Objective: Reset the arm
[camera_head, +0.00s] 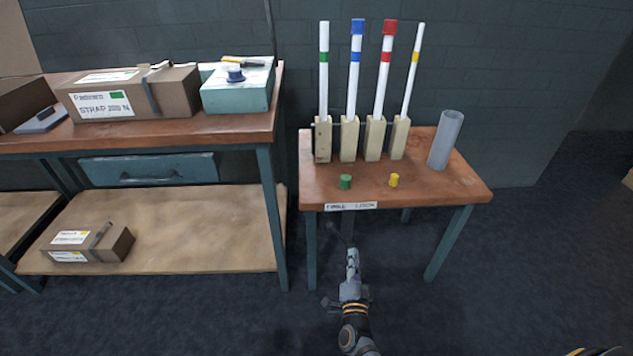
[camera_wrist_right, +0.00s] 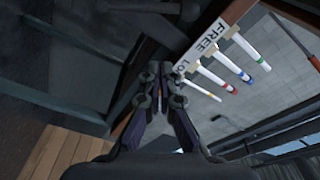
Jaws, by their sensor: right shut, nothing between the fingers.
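My right gripper (camera_head: 352,262) is shut and empty, low in front of the small table (camera_head: 440,187), below its front edge and apart from it. In the right wrist view the fingers (camera_wrist_right: 160,88) are together, with the table's label (camera_wrist_right: 210,40) close beyond them. My left gripper is not in view.
White tubes banded green (camera_head: 324,75), blue (camera_head: 354,75), red (camera_head: 384,75) and yellow (camera_head: 411,75) stand in wooden blocks. A green cap (camera_head: 345,182), a yellow cap (camera_head: 394,180) and a grey cylinder (camera_head: 445,140) are on the table. A workbench (camera_head: 230,125) stands left.

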